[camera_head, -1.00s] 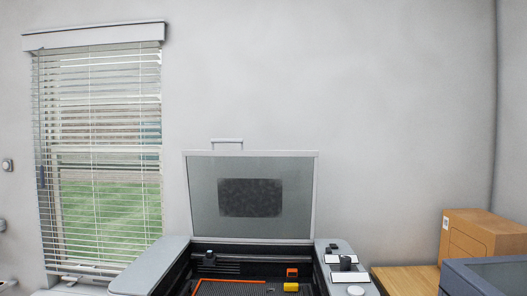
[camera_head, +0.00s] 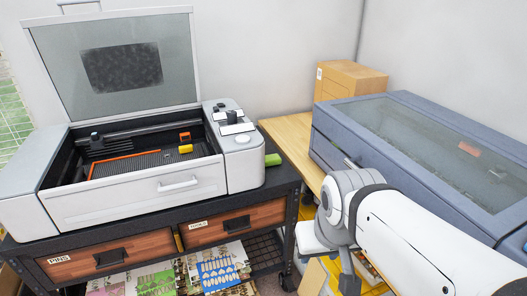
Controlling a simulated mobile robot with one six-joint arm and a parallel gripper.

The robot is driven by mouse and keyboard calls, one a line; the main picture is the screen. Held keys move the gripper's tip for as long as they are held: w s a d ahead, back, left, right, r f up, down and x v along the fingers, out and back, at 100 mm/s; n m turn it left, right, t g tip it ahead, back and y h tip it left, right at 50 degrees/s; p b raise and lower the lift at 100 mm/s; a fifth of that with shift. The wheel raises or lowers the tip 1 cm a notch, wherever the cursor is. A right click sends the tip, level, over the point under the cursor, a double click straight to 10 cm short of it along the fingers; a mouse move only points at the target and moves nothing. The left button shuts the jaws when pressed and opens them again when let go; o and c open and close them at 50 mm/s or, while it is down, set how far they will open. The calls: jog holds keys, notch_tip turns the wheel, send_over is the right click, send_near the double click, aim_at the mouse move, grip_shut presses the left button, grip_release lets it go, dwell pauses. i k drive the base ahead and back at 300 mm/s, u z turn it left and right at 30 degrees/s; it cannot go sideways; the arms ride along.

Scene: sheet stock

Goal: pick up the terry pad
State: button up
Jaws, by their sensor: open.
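No thing that I can name for certain as the terry pad shows. A small green soft-looking piece (camera_head: 273,160) lies on the black cart top, beside the right side of the grey machine; it may be the pad, but it is too small to tell. My white arm comes in from the lower right, with its wrist in front of the wooden table. My gripper (camera_head: 335,268) hangs below the wrist, partly hidden and hard to make out. It is open and well apart from the green piece, lower and to its right.
The open machine (camera_head: 185,205) stands on the cart (camera_head: 283,183), with orange and yellow pieces inside. Two wooden drawers and printed sheets are below. A blue-grey glass-lidded case (camera_head: 335,152) and a cardboard box (camera_head: 347,82) stand on the wooden table (camera_head: 290,135), which has a bare strip at left.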

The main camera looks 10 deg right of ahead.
aim_at(272, 160)
jog(key=u, duration=0.05)
jog(key=i, duration=1)
jog(key=u, duration=0.6)
